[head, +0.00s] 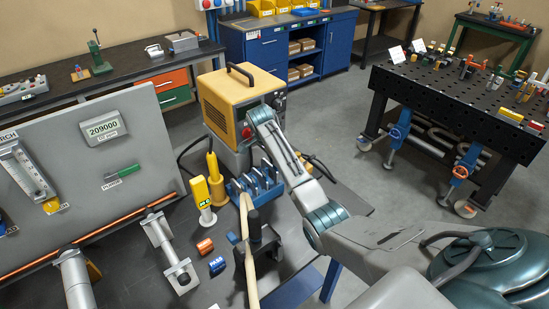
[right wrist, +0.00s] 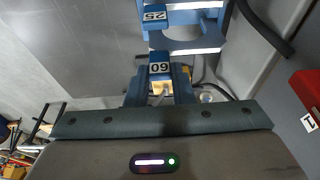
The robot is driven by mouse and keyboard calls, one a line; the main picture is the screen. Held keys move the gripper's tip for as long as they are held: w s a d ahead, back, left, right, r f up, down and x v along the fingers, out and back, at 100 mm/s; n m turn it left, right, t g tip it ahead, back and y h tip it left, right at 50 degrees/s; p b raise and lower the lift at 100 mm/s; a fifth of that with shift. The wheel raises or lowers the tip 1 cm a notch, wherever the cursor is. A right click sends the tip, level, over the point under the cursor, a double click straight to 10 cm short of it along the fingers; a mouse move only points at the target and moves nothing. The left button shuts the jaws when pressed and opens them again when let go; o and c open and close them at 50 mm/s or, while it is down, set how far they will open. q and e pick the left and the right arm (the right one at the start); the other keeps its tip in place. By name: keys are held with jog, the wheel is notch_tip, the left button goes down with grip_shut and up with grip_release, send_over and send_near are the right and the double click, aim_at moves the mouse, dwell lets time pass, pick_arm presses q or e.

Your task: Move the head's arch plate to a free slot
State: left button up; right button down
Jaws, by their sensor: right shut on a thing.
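A blue rack (head: 257,187) with several upright, pale-edged plates stands on the near bench, below the yellow machine. In the right wrist view, a blue plate with a rounded cut-out (right wrist: 195,42) and a tag reading 60 (right wrist: 161,69) lies just ahead of my right gripper (right wrist: 160,90). The gripper is shut on this arch plate at its tag end; the fingertips are mostly hidden. Another blue piece tagged 25 (right wrist: 155,13) shows beyond it. In the head view my right forearm reaches over beside the rack, and the gripper cannot be made out clearly. My left gripper is not seen.
A yellow machine (head: 238,100) stands behind the rack. A grey panel (head: 85,170) stands left.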

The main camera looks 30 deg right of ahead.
jog(key=shift+f, duration=0.4)
jog(key=shift+f, duration=0.65)
jog(key=c, duration=1.2)
grip_release()
jog(key=shift+o, duration=0.2)
jog(key=v, duration=1)
jog(key=shift+r+b, duration=0.35)
jog(key=shift+r, duration=0.05)
